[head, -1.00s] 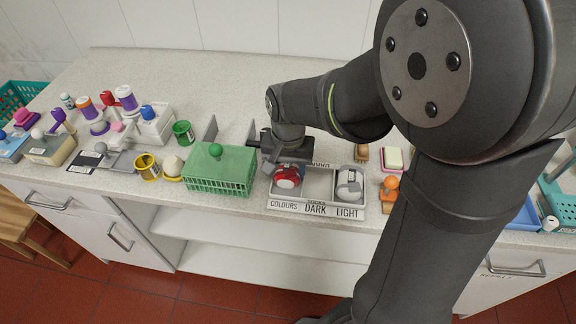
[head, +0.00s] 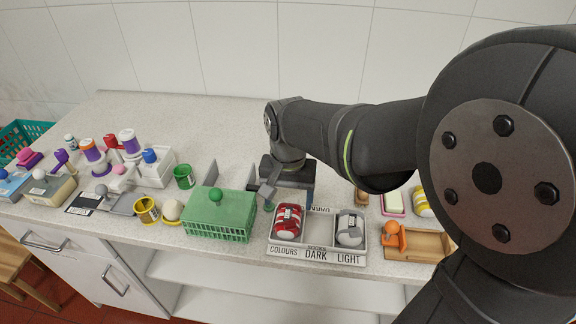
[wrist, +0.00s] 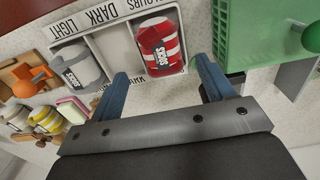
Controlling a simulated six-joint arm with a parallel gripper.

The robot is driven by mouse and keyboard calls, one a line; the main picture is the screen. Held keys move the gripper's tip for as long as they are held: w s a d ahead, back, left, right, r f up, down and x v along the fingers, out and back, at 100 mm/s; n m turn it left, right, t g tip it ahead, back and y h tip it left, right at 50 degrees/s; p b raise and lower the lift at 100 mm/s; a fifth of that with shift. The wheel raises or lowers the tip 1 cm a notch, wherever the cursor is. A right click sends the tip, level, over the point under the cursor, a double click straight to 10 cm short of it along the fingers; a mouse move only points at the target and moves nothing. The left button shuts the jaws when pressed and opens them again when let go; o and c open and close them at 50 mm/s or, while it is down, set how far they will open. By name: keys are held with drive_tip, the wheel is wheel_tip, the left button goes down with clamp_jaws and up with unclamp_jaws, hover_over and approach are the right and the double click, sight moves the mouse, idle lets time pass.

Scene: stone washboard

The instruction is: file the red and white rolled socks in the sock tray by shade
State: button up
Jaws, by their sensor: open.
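The sock tray (head: 318,257) has compartments labelled COLOURS, DARK and LIGHT. The red and white striped rolled sock (head: 288,222) lies in the COLOURS compartment; it also shows in the wrist view (wrist: 160,47). A white and grey rolled sock (head: 350,229) lies in the LIGHT compartment, at left in the wrist view (wrist: 78,68). The DARK compartment between them looks empty. My gripper (head: 288,190) is behind the COLOURS end of the tray. In the wrist view its blue fingers (wrist: 163,84) are spread, with nothing between them, apart from the red sock.
A green lidded basket (head: 218,215) stands just left of the tray. An orange-knobbed wooden piece (head: 393,236), a pink and white block (head: 394,201) and a yellow striped roll (head: 423,202) are to the right. Cups and bottles crowd the left. The counter behind is clear.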

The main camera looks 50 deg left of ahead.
sight(288, 216)
wheel_tip(288, 216, up, 11)
drive_tip(key=shift+f, duration=0.15)
idle(0.4)
wheel_tip(288, 216, down, 17)
drive_tip(key=shift+r, duration=0.75)
drive_tip(key=shift+f, duration=0.15)
